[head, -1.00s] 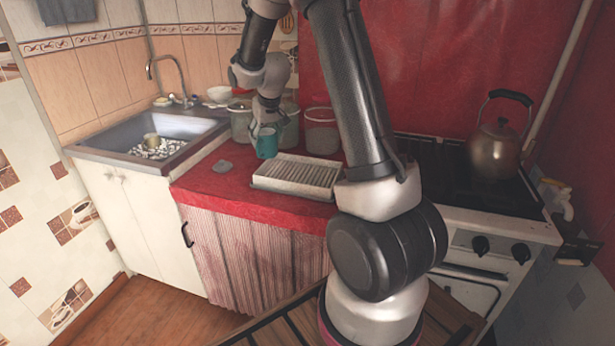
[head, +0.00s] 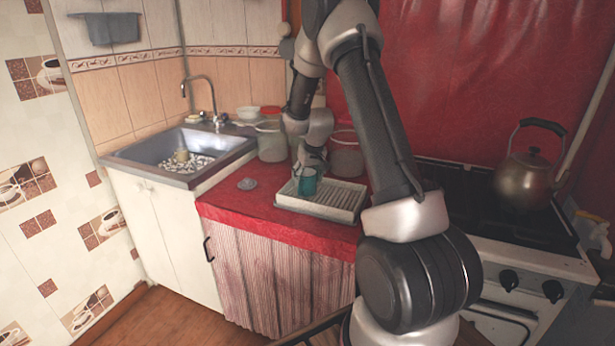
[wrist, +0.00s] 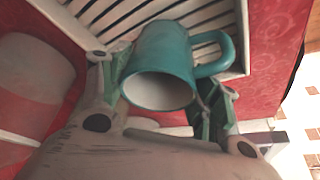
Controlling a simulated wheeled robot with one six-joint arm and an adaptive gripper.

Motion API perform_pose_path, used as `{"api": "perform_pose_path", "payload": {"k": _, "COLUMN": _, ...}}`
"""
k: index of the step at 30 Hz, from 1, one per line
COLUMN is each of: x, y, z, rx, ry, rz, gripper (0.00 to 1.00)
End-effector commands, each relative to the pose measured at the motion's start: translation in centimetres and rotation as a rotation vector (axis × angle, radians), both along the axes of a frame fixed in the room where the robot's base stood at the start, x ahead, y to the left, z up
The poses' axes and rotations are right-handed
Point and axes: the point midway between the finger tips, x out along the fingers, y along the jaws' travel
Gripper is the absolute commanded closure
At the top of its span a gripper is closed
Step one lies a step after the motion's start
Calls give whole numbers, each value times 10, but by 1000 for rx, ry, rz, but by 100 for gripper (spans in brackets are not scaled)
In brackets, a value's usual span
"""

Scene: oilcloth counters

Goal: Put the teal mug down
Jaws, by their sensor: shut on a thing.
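The teal mug (head: 307,182) is in my gripper (head: 312,165), over the white slatted drying rack (head: 330,213) on the red counter. In the wrist view the mug (wrist: 162,68) sits between the two fingers of my gripper (wrist: 160,92), its open mouth toward the camera and its handle to the right. The rack's slats (wrist: 130,14) show behind it. I cannot tell whether the mug touches the rack.
Large containers (head: 271,141) stand behind. A kettle (head: 527,180) is on the stove at the right.

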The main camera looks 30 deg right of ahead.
Motion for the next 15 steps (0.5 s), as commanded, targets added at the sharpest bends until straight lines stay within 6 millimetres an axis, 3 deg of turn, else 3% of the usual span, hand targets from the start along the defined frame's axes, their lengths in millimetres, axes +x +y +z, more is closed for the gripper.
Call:
{"api": "perform_pose_path", "payload": {"k": 7, "x": 0, "y": 0, "z": -3, "rx": 0, "ry": 0, "rz": 0, "gripper": 72}}
{"api": "perform_pose_path", "payload": {"k": 8, "x": 0, "y": 0, "z": -3, "rx": 0, "ry": 1, "rz": 0, "gripper": 32}}
{"api": "perform_pose_path", "payload": {"k": 9, "x": 0, "y": 0, "z": -2, "rx": 0, "ry": 1, "rz": 0, "gripper": 25}}
{"api": "perform_pose_path", "payload": {"k": 11, "x": 0, "y": 0, "z": -2, "rx": 0, "ry": 1, "rz": 0, "gripper": 16}}
{"api": "perform_pose_path", "payload": {"k": 15, "x": 0, "y": 0, "z": -2, "rx": 0, "ry": 0, "rz": 0, "gripper": 16}}
